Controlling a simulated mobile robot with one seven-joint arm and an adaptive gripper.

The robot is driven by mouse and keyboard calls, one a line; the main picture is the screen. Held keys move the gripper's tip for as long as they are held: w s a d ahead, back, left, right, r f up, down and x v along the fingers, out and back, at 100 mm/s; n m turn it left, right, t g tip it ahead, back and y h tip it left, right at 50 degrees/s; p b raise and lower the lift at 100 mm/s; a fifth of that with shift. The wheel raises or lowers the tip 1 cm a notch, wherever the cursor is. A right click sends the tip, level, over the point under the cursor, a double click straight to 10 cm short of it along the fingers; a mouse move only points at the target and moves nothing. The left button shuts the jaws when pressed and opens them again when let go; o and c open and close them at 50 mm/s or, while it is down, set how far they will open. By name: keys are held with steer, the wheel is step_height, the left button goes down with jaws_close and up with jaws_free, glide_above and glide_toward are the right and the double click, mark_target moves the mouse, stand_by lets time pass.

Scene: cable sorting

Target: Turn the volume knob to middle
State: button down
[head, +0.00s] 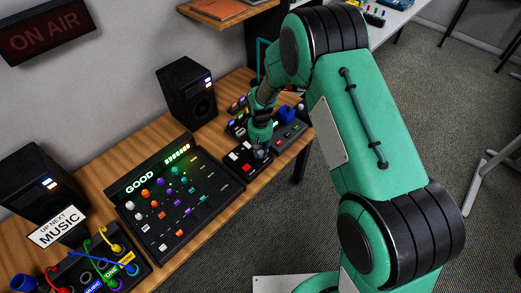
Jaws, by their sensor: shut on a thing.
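My gripper (261,151) is at the end of the green arm, pointing down at the right part of a small black panel (229,171) on the wooden desk. The panel has red and white buttons (240,158) left of my gripper. My gripper is shut on what appears to be the volume knob at this spot. The fingers hide the knob, so its pointer and setting cannot be read.
A mixer (170,195) with coloured knobs and a lit "GOOD" display stands left of the panel. Two black speakers (187,92) stand behind. Another panel (290,134) and a blue object (285,114) lie close right of my gripper. A patch box (75,265) with cables is at lower left.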

mark_target(260, 152)
steer(key=m+p, duration=0.1)
steer(key=m, duration=0.4)
steer(key=shift+r+m, duration=0.1)
steer(key=shift+m, duration=0.2)
steer(key=m+p, duration=0.1)
steer(key=m, duration=0.3)
steer(key=shift+m, duration=0.4)
steer(key=shift+w, duration=0.1)
steer(key=c, duration=1.4)
jaws_free()
steer(key=shift+c, duration=0.2)
steer(key=shift+r, duration=0.1)
step_height(260, 152, up, 12)
